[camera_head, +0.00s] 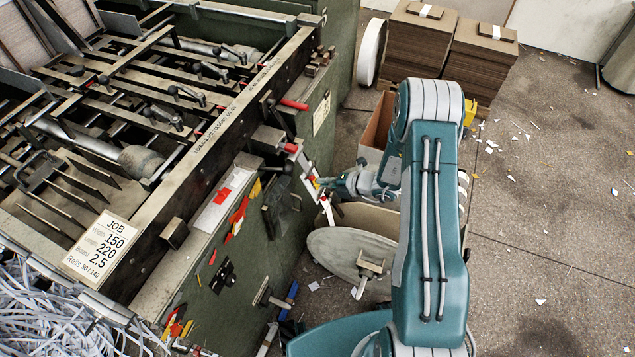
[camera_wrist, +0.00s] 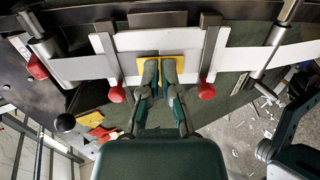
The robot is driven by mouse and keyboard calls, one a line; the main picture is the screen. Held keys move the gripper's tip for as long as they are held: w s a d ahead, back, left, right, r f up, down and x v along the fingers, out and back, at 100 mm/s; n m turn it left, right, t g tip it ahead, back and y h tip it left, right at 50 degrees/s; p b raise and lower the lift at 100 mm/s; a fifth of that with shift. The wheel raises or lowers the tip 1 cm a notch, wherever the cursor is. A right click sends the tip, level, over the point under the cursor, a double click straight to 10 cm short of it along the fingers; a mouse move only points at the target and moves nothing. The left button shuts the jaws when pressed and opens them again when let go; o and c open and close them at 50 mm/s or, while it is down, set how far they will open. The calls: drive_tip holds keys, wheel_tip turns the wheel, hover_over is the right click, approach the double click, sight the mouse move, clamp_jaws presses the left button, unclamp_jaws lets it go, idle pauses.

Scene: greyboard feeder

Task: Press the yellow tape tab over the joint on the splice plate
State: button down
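The yellow tape tab (camera_wrist: 194,67) lies across the white strip in the wrist view, its middle hidden behind my gripper. The white strip (camera_wrist: 245,59) runs along the splice plate between two red-knobbed clamps. The joint is not visible under the tab and fingers. My gripper (camera_wrist: 160,72) has its two fingertips side by side, nearly together, over the tab. I cannot tell whether they touch it. In the head view my gripper (camera_head: 322,183) is at the plate on the machine's right side, and the tab is too small to make out clearly.
Red clamp knobs (camera_wrist: 116,94) and (camera_wrist: 206,90) flank my fingers closely. A grey disc (camera_head: 335,248) and an open carton (camera_head: 376,130) stand near my arm.

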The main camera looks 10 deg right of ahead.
drive_tip(key=shift+w+a+f, duration=0.15)
drive_tip(key=shift+w+a, duration=0.05)
drive_tip(key=shift+a, duration=0.05)
idle(0.8)
idle(0.4)
drive_tip(key=c, duration=0.7)
unclamp_jaws()
drive_tip(key=shift+d, duration=0.1)
drive_tip(key=v, duration=1.1)
drive_tip(key=shift+s+d, duration=0.25)
drive_tip(key=shift+d, duration=0.05)
